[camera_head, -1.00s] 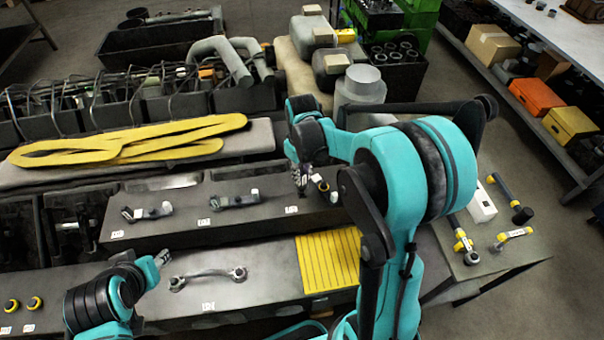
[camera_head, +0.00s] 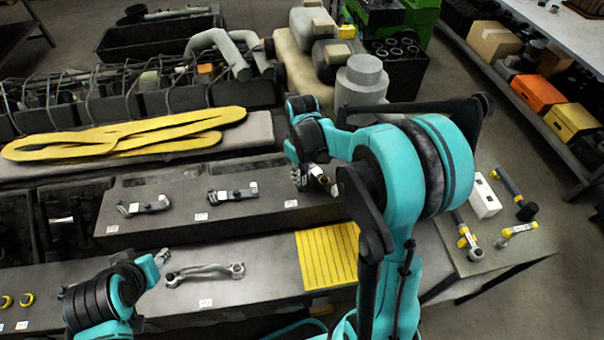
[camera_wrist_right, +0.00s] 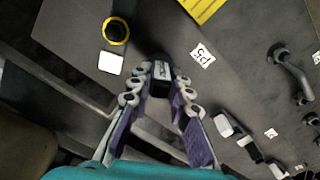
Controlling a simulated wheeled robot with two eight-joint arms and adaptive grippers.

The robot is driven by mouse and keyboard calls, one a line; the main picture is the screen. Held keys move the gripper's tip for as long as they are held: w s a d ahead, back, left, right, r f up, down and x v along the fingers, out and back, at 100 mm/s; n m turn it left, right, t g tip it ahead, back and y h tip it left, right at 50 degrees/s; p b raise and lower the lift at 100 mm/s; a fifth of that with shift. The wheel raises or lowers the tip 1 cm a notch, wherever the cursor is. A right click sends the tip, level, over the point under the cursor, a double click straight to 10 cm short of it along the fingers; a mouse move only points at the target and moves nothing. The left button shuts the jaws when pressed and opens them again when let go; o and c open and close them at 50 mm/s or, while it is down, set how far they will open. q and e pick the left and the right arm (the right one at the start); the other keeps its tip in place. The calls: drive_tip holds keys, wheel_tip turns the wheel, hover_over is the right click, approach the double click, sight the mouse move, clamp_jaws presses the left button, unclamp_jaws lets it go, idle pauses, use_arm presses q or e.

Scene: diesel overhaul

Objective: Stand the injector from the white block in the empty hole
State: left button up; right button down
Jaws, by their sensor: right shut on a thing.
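My right gripper (camera_head: 301,178) is over the raised dark bench ledge (camera_head: 262,212) near its right end. In the right wrist view, its fingers (camera_wrist_right: 160,80) are shut on a dark, stubby piece, taken as the injector (camera_wrist_right: 160,88). Its lower part is hidden and its tilt is hard to judge. A yellow-ringed dark round fitting (camera_wrist_right: 115,32) sits beside the gripper, apart from it. I cannot tell which hole is empty. The white block (camera_head: 484,199) lies on the right side table. My left gripper (camera_head: 163,257) is low over the front bench; its fingers are too small to judge.
Rocker-like parts (camera_head: 143,205) lie left on the ledge. A metal rod (camera_head: 205,272) lies on the front bench, near a yellow ribbed pad (camera_head: 327,257).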

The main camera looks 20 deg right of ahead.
drive_tip(key=shift+f+b, duration=0.8)
drive_tip(key=shift+f, duration=0.25)
drive_tip(key=c, duration=1.3)
unclamp_jaws()
drive_tip(key=shift+r, duration=0.1)
wheel_tip(320, 180, up, 12)
